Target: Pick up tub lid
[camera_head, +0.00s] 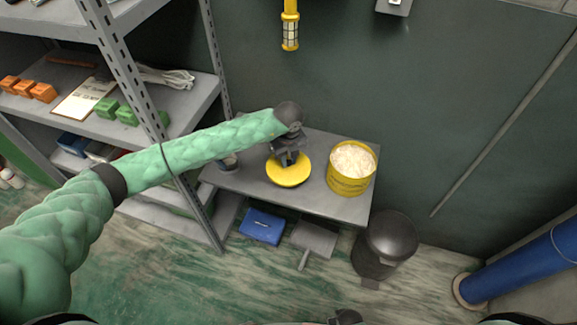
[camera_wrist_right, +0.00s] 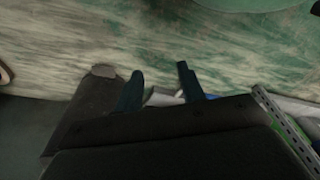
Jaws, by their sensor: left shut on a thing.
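The tub lid (camera_head: 289,174) is a round yellow disc at the small grey table, left of the tub. My left gripper (camera_head: 289,159) comes down over it from above and is shut on it near its back part. The fingertips are partly hidden by the dark wrist. I cannot tell whether the lid touches the tabletop or hangs just above it. The yellow tub (camera_head: 350,178) stands uncovered on the table, full of white material. In the right wrist view my right gripper (camera_wrist_right: 158,85) has its fingers apart, with nothing between them, above the floor.
The grey table (camera_head: 345,208) stands against the dark wall. A metal shelf unit (camera_head: 185,95) with orange and green blocks is close on the left, beside my left arm. A dark bin (camera_head: 388,240) and a blue box (camera_head: 262,226) are low down. A yellow lamp (camera_head: 290,30) hangs above.

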